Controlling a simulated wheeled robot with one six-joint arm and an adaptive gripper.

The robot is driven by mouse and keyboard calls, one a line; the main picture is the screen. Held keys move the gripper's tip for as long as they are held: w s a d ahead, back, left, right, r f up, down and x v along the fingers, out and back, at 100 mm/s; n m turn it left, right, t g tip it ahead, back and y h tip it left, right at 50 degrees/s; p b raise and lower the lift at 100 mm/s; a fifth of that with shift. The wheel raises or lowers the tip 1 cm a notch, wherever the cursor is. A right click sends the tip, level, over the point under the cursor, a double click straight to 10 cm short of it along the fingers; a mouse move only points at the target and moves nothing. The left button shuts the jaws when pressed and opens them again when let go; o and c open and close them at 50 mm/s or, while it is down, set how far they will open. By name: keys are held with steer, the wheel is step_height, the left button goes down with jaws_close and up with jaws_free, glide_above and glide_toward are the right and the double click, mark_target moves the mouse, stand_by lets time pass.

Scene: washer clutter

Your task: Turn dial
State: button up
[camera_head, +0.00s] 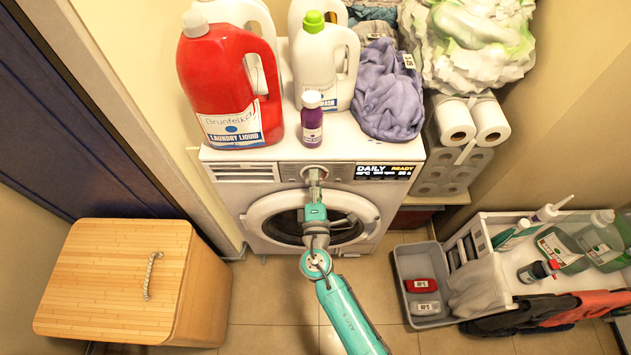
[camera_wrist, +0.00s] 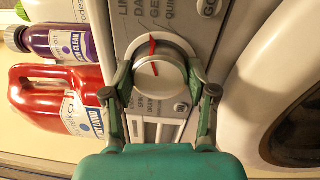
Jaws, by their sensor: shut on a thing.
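The washing machine (camera_head: 270,225) stands against the back wall, with its round dial on the front panel. In the wrist view the dial (camera_wrist: 157,72) is a white and silver knob with a red mark on its face and a red pointer at its edge. My gripper (camera_wrist: 159,84) has one finger on each side of the dial and is shut on it. In the head view my gripper (camera_head: 315,180) reaches the panel and hides much of the dial. The display (camera_head: 386,172) beside it reads "DAILY" and "READY".
A red laundry bottle (camera_head: 228,85), a small purple bottle (camera_head: 311,120), a white bottle (camera_head: 325,65) and a purple cloth (camera_head: 388,90) crowd the washer's top. A wooden hamper (camera_head: 110,270) stands left. A grey crate (camera_head: 425,262) stands right. Floor between is clear.

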steer(key=shift+d+f, duration=0.1)
steer(key=o, duration=1.2)
steer(key=s, duration=1.2)
steer(key=shift+f, duration=0.3)
